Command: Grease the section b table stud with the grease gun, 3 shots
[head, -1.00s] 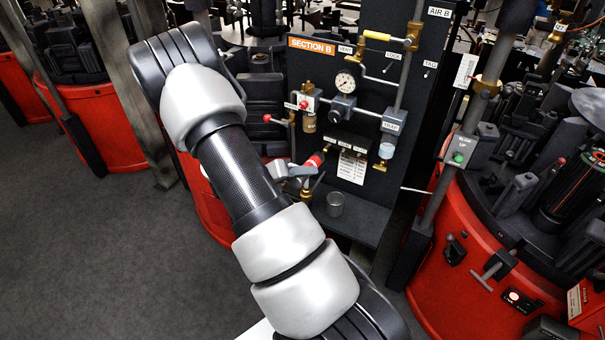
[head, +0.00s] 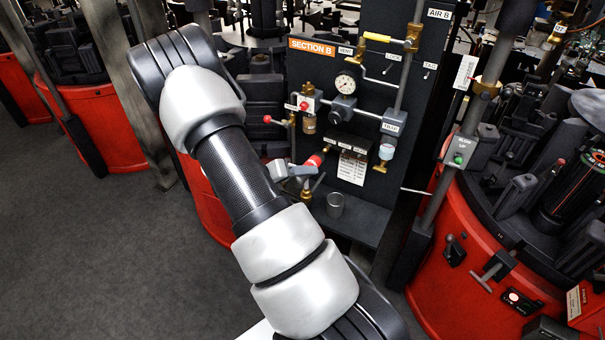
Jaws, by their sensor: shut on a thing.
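The SECTION B panel (head: 300,75) is a dark upright board carrying gauges, valves and pipes. Low on it is a dark block (head: 352,143) with a row of small labels. I cannot read which one marks the table stud, and the stud itself is too small to tell. My gripper (head: 302,170), small and partly hidden by my arm, is in front of the panel's lower left. It is shut on a red and white tool with a brass tip, which looks like the grease gun (head: 316,160). The tip points up toward the labelled block; I cannot tell whether they touch.
A metal cup (head: 335,204) stands on the panel's lower shelf. A red-handled valve (head: 270,119) and a clear bowl (head: 387,152) project from the board. A red-based machine (head: 470,250) and a post with a green button (head: 458,158) stand to the right. Open floor (head: 80,250) lies left.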

